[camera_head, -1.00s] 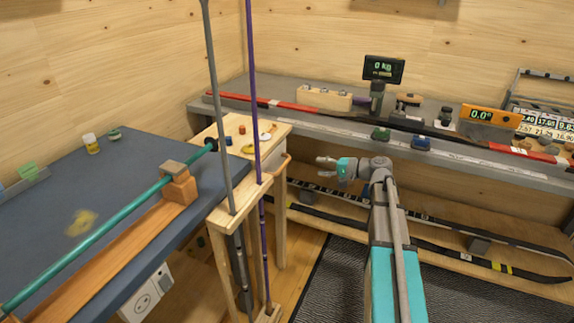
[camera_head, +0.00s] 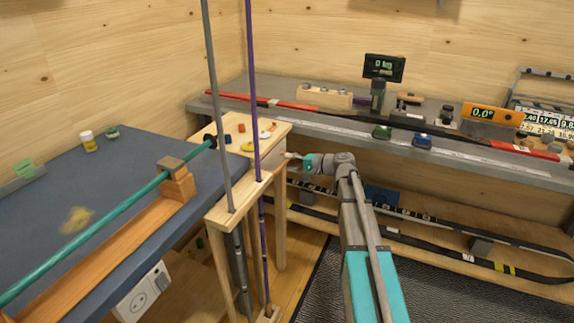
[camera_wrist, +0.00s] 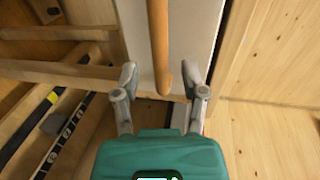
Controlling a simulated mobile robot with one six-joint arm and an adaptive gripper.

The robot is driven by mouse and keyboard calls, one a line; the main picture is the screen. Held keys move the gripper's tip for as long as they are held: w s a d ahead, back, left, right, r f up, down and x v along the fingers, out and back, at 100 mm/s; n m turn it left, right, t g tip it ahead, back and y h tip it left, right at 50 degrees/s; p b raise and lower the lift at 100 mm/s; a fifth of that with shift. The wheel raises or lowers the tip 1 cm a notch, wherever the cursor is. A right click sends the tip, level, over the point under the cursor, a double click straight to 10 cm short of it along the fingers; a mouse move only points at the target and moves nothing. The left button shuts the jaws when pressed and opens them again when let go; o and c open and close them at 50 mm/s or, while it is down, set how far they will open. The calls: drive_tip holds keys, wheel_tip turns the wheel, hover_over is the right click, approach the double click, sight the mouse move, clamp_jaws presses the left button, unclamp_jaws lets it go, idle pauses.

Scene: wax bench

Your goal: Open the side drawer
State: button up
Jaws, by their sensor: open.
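The side drawer's pale front (camera_wrist: 187,40) fills the upper middle of the wrist view, with a wooden bar handle (camera_wrist: 159,45) running along it. The drawer belongs to the small wooden table (camera_head: 222,218) between the two benches. My gripper (camera_wrist: 162,84) is open, with one finger on each side of the handle's lower end in the wrist view. I cannot tell whether either finger touches the handle. In the head view my gripper (camera_head: 288,158) is at the table's right side, and its fingertips hide most of the handle and drawer front. No gap shows at the drawer.
Two upright poles, one grey (camera_head: 217,100) and one purple (camera_head: 252,90), stand at the small table's front. The blue-grey bench (camera_head: 130,175) is to the left. The long grey bench (camera_head: 480,160) is behind, with a low shelf of dark skis (camera_head: 430,245) under it.

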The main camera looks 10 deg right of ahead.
drive_tip(key=shift+x, duration=1.1)
clamp_jaws()
